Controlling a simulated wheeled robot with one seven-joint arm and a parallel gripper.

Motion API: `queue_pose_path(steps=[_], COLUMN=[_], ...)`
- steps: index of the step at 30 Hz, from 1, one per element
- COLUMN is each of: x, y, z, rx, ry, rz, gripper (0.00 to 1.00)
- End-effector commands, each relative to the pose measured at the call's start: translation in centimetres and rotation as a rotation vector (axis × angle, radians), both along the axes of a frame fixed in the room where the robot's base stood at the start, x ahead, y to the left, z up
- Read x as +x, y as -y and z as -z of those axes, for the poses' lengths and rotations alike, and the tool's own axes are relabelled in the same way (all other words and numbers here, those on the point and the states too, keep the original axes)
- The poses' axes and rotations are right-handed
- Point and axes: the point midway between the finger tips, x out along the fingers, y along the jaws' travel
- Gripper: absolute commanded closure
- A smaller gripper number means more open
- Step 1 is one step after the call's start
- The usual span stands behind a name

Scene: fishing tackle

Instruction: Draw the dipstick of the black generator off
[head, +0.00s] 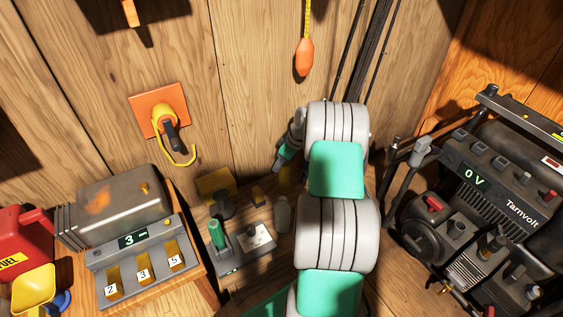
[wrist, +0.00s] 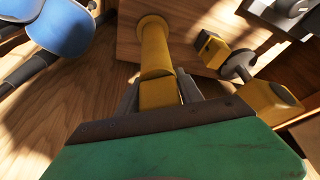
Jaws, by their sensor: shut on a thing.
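The black generator (head: 490,195), marked Tarnvolt with a green "0 V" display, stands at the right in the head view. I cannot single out its dipstick. My gripper (wrist: 160,92) is well left of the generator, partly hidden behind my arm in the head view. In the wrist view its grey fingers are shut on a yellow cylindrical thing (wrist: 155,60) with a wider round far end. I cannot tell whether this thing is a dipstick or whether it touches the wood beyond it.
A grey machine (head: 125,207) with numbered yellow tabs sits at the left, near a red fuel can (head: 22,245) and a yellow funnel (head: 33,288). An orange plumb weight (head: 304,58) hangs above my arm.

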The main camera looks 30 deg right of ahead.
Motion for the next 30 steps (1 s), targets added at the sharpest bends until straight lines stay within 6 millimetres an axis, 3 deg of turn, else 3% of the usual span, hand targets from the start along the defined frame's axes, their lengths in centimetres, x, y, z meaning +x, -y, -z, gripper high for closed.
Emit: queue_pose_path(steps=[10,30], x=[0.0,0.0], y=[0.0,0.0], z=[0.0,-4.2], rx=[0.000,0.000], ry=[0.000,0.000], rz=[0.000,0.000], gripper=[0.97,0.97])
